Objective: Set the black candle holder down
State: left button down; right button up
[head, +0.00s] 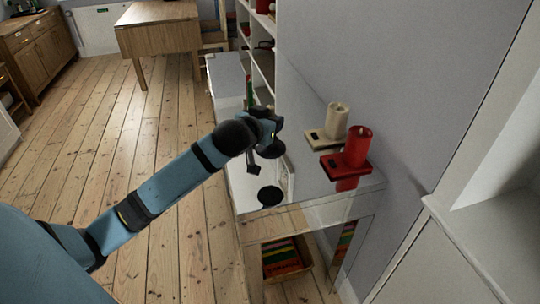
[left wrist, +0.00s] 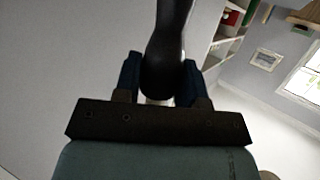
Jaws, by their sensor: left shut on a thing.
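My left gripper (head: 270,127) is over the glossy top of a white console table (head: 318,210). It is shut on the black candle holder (head: 270,149), whose dark lower part shows just below the fingers. In the left wrist view, the smooth black holder (left wrist: 166,55) stands between the two fingers (left wrist: 160,88). A dark disc shape shows lower on the shiny top; I cannot tell whether it is a reflection. Whether the holder touches the table is unclear. My right gripper is not in view.
A red candle (head: 357,146) on a red holder (head: 345,167) and a cream candle (head: 337,120) on a cream holder (head: 323,139) stand by the wall. White shelves (head: 262,62) rise behind. A basket (head: 285,257) sits below the top.

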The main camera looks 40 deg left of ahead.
aim_at(270, 150)
pick_arm(q)
notch_tip(270, 150, down, 3)
jog(key=shift+r, duration=0.1)
jog(key=shift+f, duration=0.45)
notch_tip(270, 150, down, 5)
jog(key=shift+r+b, duration=0.1)
jog(key=shift+b, duration=0.8)
jog(key=shift+f, duration=0.35)
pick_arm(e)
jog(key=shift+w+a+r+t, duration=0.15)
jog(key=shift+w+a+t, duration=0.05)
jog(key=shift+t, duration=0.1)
pick_arm(q)
jog(key=c, duration=1)
grip_release()
jog(key=shift+f, duration=0.15)
jog(key=o, duration=0.3)
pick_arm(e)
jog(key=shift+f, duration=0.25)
